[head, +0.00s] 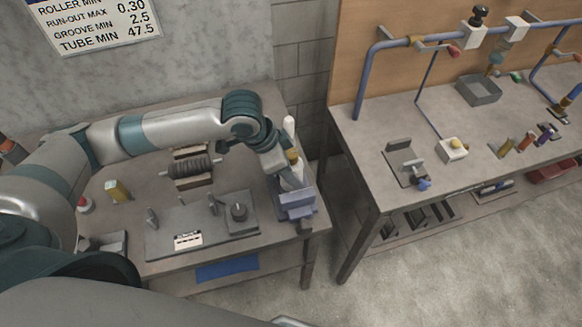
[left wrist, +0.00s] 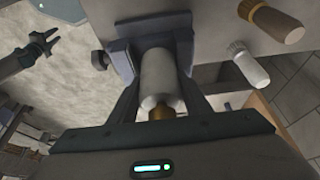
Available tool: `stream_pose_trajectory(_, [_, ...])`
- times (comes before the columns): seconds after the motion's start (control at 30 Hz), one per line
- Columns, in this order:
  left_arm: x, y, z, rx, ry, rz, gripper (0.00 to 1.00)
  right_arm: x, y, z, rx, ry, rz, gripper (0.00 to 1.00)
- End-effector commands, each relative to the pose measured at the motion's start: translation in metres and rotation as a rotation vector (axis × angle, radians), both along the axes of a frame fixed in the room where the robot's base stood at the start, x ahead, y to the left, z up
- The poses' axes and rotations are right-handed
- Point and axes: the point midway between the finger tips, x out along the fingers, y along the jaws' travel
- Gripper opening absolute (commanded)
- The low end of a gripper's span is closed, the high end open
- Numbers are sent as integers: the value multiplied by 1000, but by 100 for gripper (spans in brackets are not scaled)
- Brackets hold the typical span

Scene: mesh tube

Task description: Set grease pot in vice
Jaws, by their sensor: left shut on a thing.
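A pale cylindrical pot (left wrist: 158,75) with a brown end is between the two dark fingers of my left gripper (left wrist: 160,100), which is shut on it. The blue-grey vice (head: 296,208) stands at the right end of the left bench, and my left gripper (head: 288,180) is right above it. In the left wrist view the pot's far end meets the vice (left wrist: 118,62); I cannot tell how deep it sits between the jaws. My right gripper (left wrist: 43,42) shows at the left of the left wrist view, fingers apart and empty.
A white bottle (head: 289,128) and a brown-topped one (head: 293,155) stand close behind the vice. A grey fixture plate (head: 215,235) and a dark roller (head: 190,167) lie to its left. A gap separates this bench from the right bench (head: 365,150).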

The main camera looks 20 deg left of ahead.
Motion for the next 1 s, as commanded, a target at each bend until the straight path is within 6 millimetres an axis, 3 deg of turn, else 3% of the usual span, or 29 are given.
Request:
stream_pose_trajectory(0.43, [0, 0, 0, -1, -1, 0, 13, 0, 0, 1, 0, 0, 0, 31])
stream_pose_trajectory(0.47, [0, 0, 1, 0, -1, 0, 49, 0, 0, 1, 0, 0, 0, 31])
stream_pose_trajectory(0.53, [0, 0, 1, 0, -1, 0, 66, 0, 0, 1, 0, 0, 0, 31])
stream_pose_trajectory(1.0, [0, 2, 5, -1, -2, 2, 66, 0, 0, -1, 0, 0, 0, 31])
